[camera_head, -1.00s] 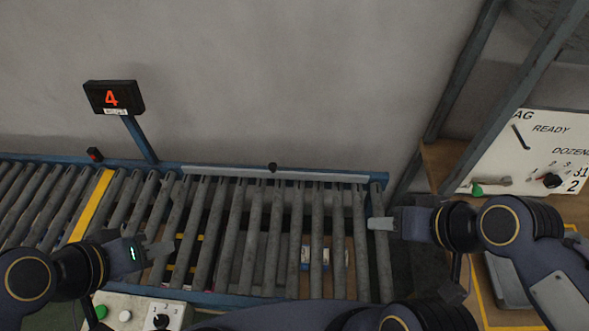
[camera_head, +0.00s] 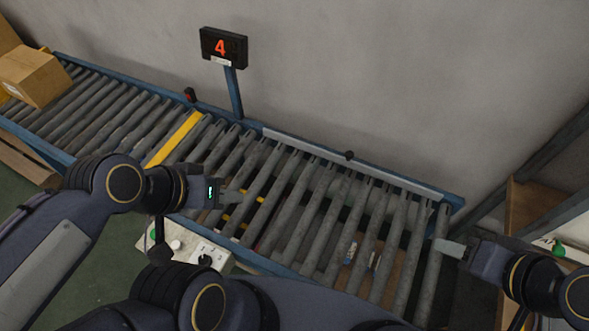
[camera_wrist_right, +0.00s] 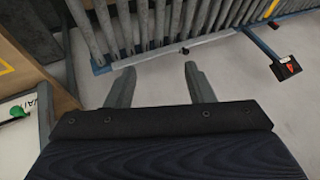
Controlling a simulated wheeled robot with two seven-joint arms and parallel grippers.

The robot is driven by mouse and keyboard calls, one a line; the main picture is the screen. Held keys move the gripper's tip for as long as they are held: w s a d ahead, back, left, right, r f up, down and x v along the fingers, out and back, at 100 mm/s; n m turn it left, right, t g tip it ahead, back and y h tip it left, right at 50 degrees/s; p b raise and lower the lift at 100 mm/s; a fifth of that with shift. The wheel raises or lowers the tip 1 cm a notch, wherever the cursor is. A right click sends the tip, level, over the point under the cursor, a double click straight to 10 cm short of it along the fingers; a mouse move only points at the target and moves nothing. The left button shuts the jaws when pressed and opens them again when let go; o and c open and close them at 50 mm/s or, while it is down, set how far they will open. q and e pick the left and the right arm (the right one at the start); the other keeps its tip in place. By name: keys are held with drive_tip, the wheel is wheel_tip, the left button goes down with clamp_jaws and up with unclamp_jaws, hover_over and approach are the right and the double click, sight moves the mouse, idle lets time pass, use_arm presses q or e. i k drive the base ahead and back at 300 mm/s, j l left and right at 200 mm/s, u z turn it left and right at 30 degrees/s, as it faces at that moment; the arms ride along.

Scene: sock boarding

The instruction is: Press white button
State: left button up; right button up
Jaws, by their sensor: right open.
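The white button (camera_head: 176,245) is a small round cap on a pale control panel (camera_head: 222,262) at the conveyor's front edge in the head view. A black dial (camera_head: 205,260) sits to its right. My left forearm and wrist cover the panel's upper left part. My left gripper (camera_head: 232,197) is above and to the right of the white button, apart from it, over the rollers; its finger gap is unclear. My right gripper (camera_head: 450,247) hangs at the conveyor's right end. In the right wrist view (camera_wrist_right: 160,75) its two fingers are apart with nothing between them.
The roller conveyor (camera_head: 290,215) runs across the view with a yellow strip (camera_head: 174,138). A cardboard box (camera_head: 36,75) rests at its far left. A black display (camera_head: 223,47) showing a red 4 stands behind. A wooden shelf (camera_head: 530,205) is at the right.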

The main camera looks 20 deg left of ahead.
sight(175, 245)
drive_tip(key=j+u, duration=0.1)
drive_tip(key=u, duration=0.3)
drive_tip(key=k+j+u, duration=0.1)
drive_tip(key=u, duration=0.35)
drive_tip(key=j+u, duration=0.2)
drive_tip(key=u, duration=0.2)
drive_tip(key=j+u, duration=0.1)
drive_tip(key=u, duration=0.3)
